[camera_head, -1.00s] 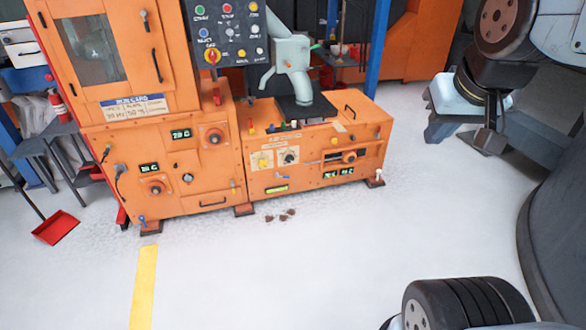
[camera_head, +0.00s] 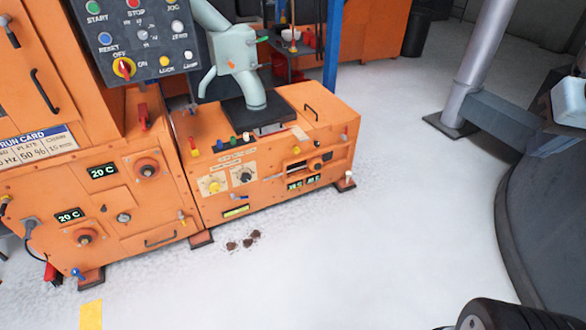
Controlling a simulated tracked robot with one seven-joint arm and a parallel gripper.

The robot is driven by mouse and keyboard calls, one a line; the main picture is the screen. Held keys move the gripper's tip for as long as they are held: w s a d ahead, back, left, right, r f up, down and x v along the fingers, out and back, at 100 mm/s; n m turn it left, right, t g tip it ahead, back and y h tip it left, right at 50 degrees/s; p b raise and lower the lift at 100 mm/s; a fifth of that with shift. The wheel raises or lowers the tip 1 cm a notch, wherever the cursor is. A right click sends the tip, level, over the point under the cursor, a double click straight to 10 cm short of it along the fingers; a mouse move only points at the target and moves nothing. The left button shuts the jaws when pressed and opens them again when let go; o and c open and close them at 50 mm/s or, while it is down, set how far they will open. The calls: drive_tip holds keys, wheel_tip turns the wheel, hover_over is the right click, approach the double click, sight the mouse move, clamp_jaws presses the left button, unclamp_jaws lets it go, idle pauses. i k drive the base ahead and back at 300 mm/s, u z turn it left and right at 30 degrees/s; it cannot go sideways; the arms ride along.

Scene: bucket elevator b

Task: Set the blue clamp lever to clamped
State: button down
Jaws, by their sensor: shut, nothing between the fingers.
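A small blue lever (camera_head: 78,273) stands at the front left foot of the orange machine (camera_head: 130,215), low near the floor. Another small blue handle (camera_head: 240,197) shows on the front of the lower orange unit, above the yellow-green display. Both are too small for me to read a clamped or unclamped setting, and I cannot tell which is the clamp lever. My gripper is not in view.
A control panel (camera_head: 140,38) with coloured buttons hangs above the machine. Brown lumps (camera_head: 244,240) lie on the floor before it. A yellow floor strip (camera_head: 91,315) is at lower left. A grey post (camera_head: 488,60) stands at right. The white floor between is clear.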

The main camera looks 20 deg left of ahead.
sight(233, 198)
drive_tip(key=z, duration=0.1)
drive_tip(key=i, duration=0.85)
drive_tip(key=u, duration=0.55)
drive_tip(key=i, duration=0.55)
drive_tip(key=u, duration=0.45)
drive_tip(key=k, duration=0.9)
drive_tip(key=u, duration=0.2)
drive_tip(key=i, duration=0.9)
drive_tip(key=z, duration=0.1)
